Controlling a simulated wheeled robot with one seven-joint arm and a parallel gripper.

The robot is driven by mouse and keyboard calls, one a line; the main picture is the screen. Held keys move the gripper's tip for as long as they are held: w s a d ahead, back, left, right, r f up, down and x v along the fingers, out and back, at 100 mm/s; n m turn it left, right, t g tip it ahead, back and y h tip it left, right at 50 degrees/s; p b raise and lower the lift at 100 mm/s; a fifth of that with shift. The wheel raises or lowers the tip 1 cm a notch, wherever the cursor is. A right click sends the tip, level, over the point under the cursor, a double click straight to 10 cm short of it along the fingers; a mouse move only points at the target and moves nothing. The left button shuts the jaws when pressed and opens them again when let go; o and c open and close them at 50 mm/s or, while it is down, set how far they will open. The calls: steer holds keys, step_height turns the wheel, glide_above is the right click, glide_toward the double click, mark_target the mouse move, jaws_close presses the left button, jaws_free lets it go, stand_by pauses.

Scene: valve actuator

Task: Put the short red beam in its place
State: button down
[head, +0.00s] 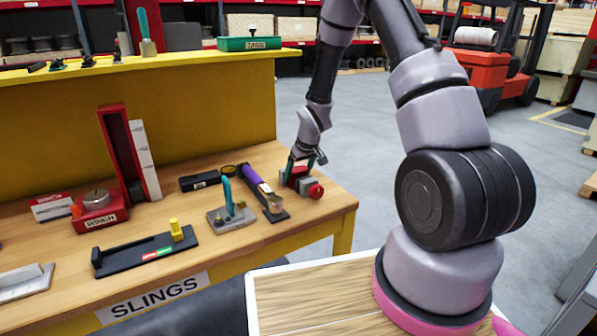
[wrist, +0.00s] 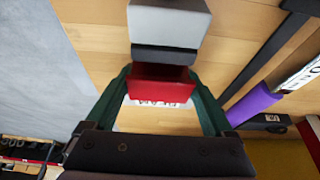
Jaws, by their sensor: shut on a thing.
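My gripper (head: 303,164) is low over the right end of the wooden table. In the wrist view its dark green fingers (wrist: 160,76) are on either side of a short red block (wrist: 160,88), shut on it. The red block lines up with a dark band and a light grey block (wrist: 168,22); I cannot tell whether they are joined. In the head view the gripper partly hides this red and grey group (head: 300,182), which has a round red end (head: 315,190). I cannot tell the beam's marked place.
A purple-handled tool (head: 251,174) and a grey block with a teal handle (head: 231,212) stand close to the left. A tall red holder (head: 122,150), a red WINCH box (head: 100,214) and a black tray (head: 145,250) are farther left. The table's right edge is near.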

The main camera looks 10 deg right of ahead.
steer(key=shift+f, duration=0.1)
jaws_free()
steer(key=v, duration=1)
steer(key=shift+r, duration=0.4)
steer(key=shift+s, duration=0.15)
steer(key=s+d+r+m, duration=0.1)
steer(key=s+r, duration=0.2)
steer(key=r, duration=0.3)
steer(key=s+d+r+m+t+h, duration=0.1)
steer(key=s+d+r, duration=0.15)
steer(key=r, duration=0.35)
steer(key=s+d+r+m, duration=0.1)
steer(key=s+r+m, duration=0.15)
steer(key=r, duration=0.35)
steer(key=s+r+m+t, duration=0.1)
steer(key=s+r, duration=0.4)
steer(key=s, duration=0.4)
steer(key=s+r+m+y, duration=0.1)
steer(key=s+r+m, duration=0.1)
steer(key=s+r, duration=0.4)
steer(key=s, duration=0.3)
steer(key=shift+s+a+r+t+y, duration=0.25)
steer(key=shift+s+a+t+y, duration=0.05)
steer(key=shift+s+a+t, duration=0.1)
